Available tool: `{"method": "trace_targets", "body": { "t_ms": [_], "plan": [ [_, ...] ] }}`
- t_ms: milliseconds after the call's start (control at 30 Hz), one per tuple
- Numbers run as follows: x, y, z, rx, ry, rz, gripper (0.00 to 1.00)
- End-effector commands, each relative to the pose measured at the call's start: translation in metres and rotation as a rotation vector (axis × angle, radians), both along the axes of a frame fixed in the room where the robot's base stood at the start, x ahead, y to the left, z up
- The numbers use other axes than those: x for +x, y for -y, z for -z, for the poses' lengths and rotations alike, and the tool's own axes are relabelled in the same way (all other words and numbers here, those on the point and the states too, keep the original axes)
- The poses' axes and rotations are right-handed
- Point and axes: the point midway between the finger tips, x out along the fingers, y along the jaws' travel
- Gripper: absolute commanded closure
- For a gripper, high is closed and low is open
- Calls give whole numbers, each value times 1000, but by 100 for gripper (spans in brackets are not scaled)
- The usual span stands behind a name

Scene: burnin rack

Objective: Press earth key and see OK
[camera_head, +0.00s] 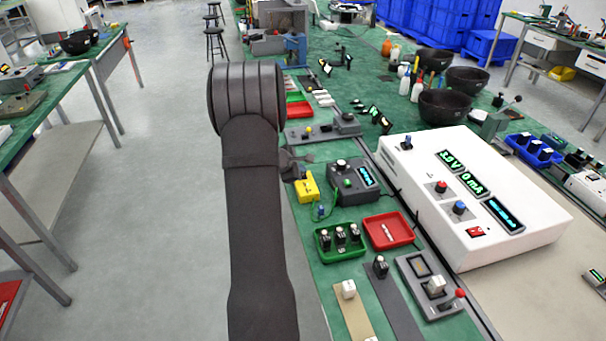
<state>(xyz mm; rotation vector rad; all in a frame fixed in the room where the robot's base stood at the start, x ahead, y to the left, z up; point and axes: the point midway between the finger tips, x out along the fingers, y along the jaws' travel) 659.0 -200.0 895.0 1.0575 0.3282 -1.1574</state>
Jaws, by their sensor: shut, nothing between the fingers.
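My arm rises in the middle of the view and hides part of the bench edge. My gripper (297,164) shows only in part, as a dark shape to the right of the arm; it looks shut and empty. It is just above and behind a small yellow block (306,187). Right of the block is a dark grey box (352,184) with a pale knob on top and a lit cyan display (367,176). Its text is too small to read, so I cannot tell whether it says OK. I cannot tell which control is the earth key.
A large white instrument (470,190) with lit displays fills the right. A green tray (339,243) of black parts and a red tray (390,231) stand in front of the grey box. A grey switch panel (432,285) is nearer. Black bowls (444,108) stand behind.

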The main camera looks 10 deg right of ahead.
Motion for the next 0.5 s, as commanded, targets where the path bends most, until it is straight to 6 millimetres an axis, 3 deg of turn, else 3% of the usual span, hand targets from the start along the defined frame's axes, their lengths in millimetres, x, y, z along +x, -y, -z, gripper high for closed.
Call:
{"method": "trace_targets", "body": {
  "t_ms": [500],
  "plan": [
    [0,0,-16,0,1,0,100]
  ]
}}
